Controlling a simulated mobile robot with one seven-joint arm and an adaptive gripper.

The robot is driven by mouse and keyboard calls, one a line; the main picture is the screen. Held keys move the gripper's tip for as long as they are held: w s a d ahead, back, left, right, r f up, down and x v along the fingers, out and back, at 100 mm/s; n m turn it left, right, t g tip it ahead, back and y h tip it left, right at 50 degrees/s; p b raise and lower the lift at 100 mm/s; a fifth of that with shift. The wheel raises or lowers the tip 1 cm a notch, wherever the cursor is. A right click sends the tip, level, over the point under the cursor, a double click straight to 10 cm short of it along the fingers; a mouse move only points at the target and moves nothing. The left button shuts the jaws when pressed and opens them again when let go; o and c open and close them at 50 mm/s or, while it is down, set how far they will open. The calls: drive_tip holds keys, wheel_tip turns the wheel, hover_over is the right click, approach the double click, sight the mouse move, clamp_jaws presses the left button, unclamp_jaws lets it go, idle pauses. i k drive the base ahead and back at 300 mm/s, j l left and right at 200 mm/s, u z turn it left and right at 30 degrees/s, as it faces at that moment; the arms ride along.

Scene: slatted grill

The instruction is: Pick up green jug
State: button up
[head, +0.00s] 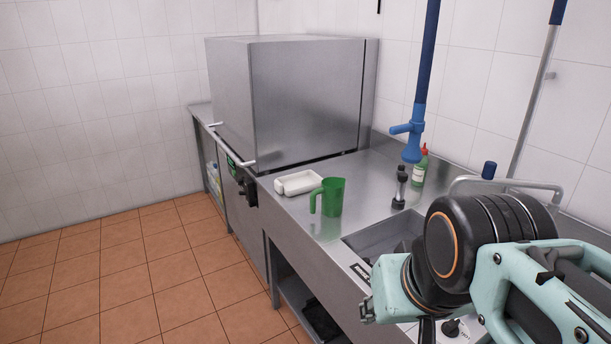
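The green jug (333,198) stands upright on the steel counter, left of the sink, with its handle on its left side. Nothing hides it. My arm fills the lower right of the head view, over the sink's near end and the counter's front. My gripper's fingers are not clearly visible; the arm parts that show are well to the right of the jug and nearer the camera, apart from it.
A white tray (298,183) lies just left of the jug. A large steel box-shaped machine (300,100) stands behind. The sink (385,238), a dark-topped bottle (400,188), a green bottle (419,168) and a hanging blue sprayer (412,145) are to the right. The tiled floor at left is clear.

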sight(332, 190)
drive_tip(key=i+j+z, duration=0.3)
drive_tip(key=i+j, duration=1.1)
